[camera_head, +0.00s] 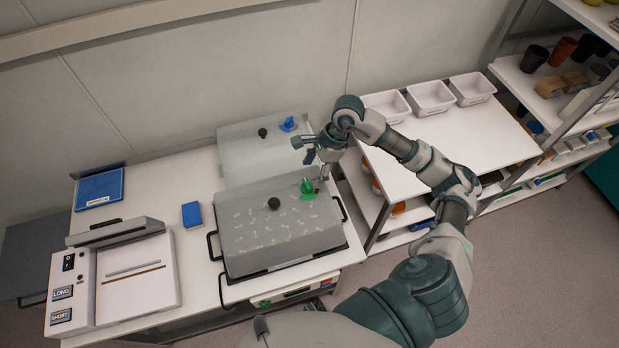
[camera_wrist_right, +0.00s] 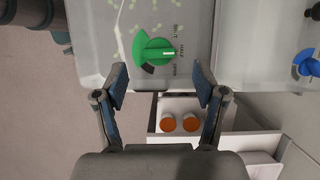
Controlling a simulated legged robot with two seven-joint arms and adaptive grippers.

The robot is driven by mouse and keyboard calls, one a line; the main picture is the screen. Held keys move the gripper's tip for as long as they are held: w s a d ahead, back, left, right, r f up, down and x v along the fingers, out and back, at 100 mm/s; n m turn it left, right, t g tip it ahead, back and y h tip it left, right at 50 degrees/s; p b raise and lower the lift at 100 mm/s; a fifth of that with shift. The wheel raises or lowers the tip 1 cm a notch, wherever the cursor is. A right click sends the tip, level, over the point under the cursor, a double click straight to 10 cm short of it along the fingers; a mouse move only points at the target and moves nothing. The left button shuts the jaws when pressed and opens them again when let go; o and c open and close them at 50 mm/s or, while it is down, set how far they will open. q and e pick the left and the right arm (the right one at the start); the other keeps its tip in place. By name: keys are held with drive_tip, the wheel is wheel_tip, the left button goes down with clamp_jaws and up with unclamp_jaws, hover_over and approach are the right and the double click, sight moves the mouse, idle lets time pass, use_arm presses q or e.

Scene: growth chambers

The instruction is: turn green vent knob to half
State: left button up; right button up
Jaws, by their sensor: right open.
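The green vent knob (camera_head: 307,186) sits on the clear lid of the chamber (camera_head: 240,235) on the left table. In the right wrist view the green knob (camera_wrist_right: 150,47) has a white mark on its right-hand side, with small dial labels beside it, too small to read surely. My right gripper (camera_head: 308,160) is near the knob in the head view. In the right wrist view my right gripper (camera_wrist_right: 160,80) is open and empty, its fingertips just below the knob and to either side, apart from it. My left gripper is not in view.
A second chamber lid with a blue knob (camera_head: 287,124) and a black knob (camera_head: 262,132) lies behind. A black knob (camera_head: 274,203) is left of the green one. A sealer machine (camera_head: 120,275) and a blue box (camera_head: 191,215) stand left. White bins (camera_head: 432,97) are on the right table.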

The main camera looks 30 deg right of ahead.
drive_tip(key=v, duration=0.7)
drive_tip(key=shift+d, duration=0.25)
